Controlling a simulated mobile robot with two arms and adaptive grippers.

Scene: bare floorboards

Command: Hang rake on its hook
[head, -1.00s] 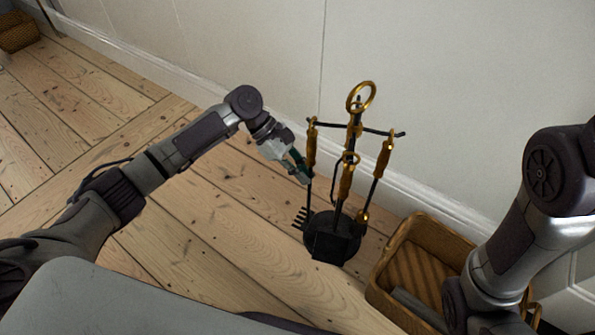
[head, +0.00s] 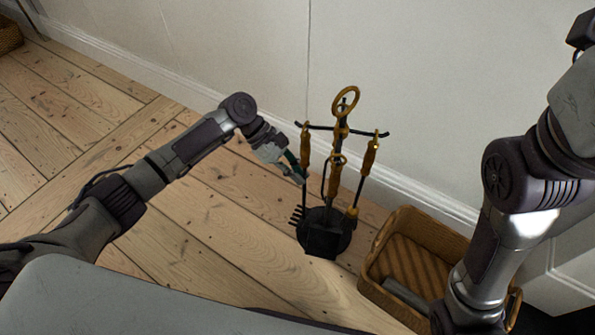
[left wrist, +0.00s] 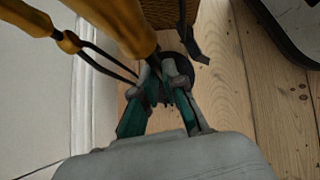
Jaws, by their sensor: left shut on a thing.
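The rake (head: 305,150) has a brass handle, a dark shaft and a tined foot at the left side of the black fireplace tool stand (head: 323,240). It is upright, with its top at the left end of the stand's crossbar. I cannot tell whether its top is over the hook. My left gripper (head: 299,174) is shut on the rake just below the brass handle. In the left wrist view, the fingers (left wrist: 162,80) close around the thin shaft, and a large brass handle (left wrist: 120,22) rises close to the camera. My right gripper is out of view.
Other brass-handled tools hang at the stand's middle and right (head: 369,158). A wicker basket (head: 405,232) stands right of the stand. The white wall (head: 440,90) is close behind. Bare floorboards (head: 200,250) lie free at left.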

